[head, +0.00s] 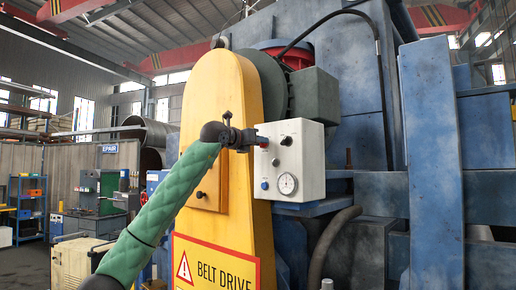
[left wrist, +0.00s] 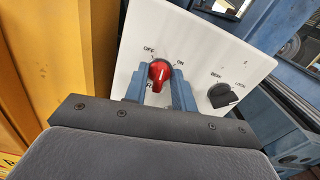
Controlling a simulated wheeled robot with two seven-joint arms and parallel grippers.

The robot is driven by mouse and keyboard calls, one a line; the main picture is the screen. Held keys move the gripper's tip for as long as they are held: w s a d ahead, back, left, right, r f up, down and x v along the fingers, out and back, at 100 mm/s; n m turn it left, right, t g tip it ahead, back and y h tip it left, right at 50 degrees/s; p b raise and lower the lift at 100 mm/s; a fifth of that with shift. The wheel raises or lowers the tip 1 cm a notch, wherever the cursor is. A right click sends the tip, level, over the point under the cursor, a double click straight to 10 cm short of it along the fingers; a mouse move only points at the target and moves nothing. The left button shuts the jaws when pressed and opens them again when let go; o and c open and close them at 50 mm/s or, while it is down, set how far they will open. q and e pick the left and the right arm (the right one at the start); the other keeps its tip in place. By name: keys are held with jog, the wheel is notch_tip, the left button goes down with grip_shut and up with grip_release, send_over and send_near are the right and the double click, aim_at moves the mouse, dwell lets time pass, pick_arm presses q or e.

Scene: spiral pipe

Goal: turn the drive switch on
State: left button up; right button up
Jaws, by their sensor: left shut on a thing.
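The drive switch is a red rotary knob (left wrist: 159,74) on a white control box (head: 312,165), with OFF and ON printed above it in the left wrist view. The box's face (left wrist: 190,35) fills the middle of that view. My left gripper (head: 262,141) reaches the box from the left. Its blue fingers (left wrist: 163,90) stand on either side of the red knob and are shut on it. The exact angle of the knob is hard to read. My right gripper is in neither view.
A black knob (left wrist: 222,95) sits right of the red one. A dial gauge (head: 287,184) is low on the box. A yellow belt guard (head: 225,90) stands close on the left. Blue machine frames (head: 435,160) crowd the right.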

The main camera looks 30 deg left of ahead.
pick_arm(q)
jog(key=m+b, duration=0.1)
jog(key=m, duration=0.4)
jog(key=m+b, duration=0.1)
jog(key=m, duration=0.4)
jog(key=shift+d+f, duration=0.1)
jog(key=shift+d, duration=0.1)
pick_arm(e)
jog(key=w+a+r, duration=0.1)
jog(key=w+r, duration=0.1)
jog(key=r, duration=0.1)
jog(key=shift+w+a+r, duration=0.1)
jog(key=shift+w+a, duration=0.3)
pick_arm(q)
jog(key=shift+m, duration=0.4)
jog(key=o, duration=0.6)
jog(key=shift+o, duration=0.2)
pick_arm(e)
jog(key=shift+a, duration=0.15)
pick_arm(q)
jog(key=shift+s, duration=0.15)
